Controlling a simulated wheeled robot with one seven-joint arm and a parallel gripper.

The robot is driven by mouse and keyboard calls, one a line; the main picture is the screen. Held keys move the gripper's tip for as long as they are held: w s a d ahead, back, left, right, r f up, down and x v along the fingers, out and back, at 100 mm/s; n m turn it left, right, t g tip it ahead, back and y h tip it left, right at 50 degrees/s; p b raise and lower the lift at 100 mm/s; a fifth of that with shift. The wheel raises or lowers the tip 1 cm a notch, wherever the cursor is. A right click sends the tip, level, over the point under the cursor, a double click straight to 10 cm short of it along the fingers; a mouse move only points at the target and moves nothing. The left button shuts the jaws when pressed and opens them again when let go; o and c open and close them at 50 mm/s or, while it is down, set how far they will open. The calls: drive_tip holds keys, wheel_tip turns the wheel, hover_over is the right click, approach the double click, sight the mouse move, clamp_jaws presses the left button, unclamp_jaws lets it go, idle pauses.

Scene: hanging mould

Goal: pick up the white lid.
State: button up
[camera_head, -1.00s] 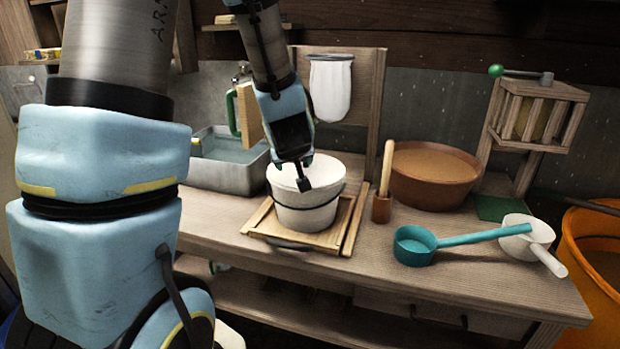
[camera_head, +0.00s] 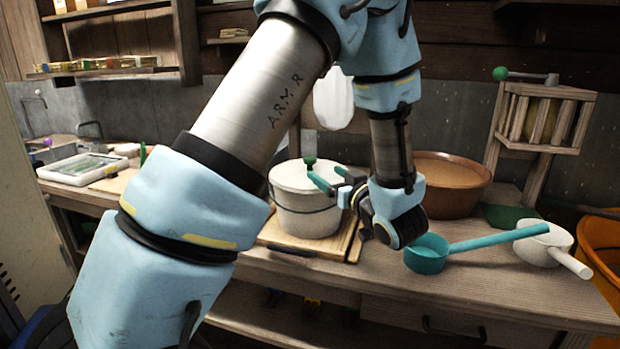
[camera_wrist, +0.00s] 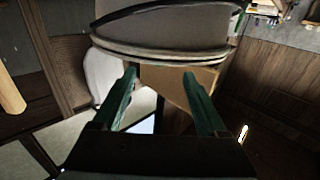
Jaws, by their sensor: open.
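The white lid (camera_head: 292,176) appears to be the flat pale top of the white bucket (camera_head: 308,215). In the wrist view the lid's rim (camera_wrist: 165,50) and the bucket (camera_wrist: 170,28) show turned over at the top. My gripper (camera_head: 331,178) is at the right side of the lid, tilted, its green fingers pointing left. The fingers are apart and nothing shows held between them (camera_wrist: 160,93). I cannot tell whether a finger touches the lid. A small green knob-like piece shows above the lid; what it belongs to is unclear.
The bucket stands on a wooden board (camera_head: 285,240). A teal ladle (camera_head: 428,255) lies close to my wrist on the right, with a white scoop (camera_head: 545,243) beyond it. A brown tub (camera_head: 452,175) stands behind. The counter front (camera_head: 470,290) is clear.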

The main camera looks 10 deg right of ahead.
sight(312, 161)
drive_tip(key=p+x, duration=0.1)
drive_tip(key=x, duration=0.3)
drive_tip(key=shift+w+a, duration=0.1)
drive_tip(key=shift+w, duration=0.05)
drive_tip(key=x, duration=0.1)
drive_tip(key=p+x, duration=0.2)
drive_tip(key=x, duration=0.1)
drive_tip(key=shift+r, duration=0.35)
drive_tip(key=shift+w+a+f, duration=0.1)
drive_tip(key=shift+w+a, duration=0.05)
drive_tip(key=shift+w, duration=0.45)
clamp_jaws()
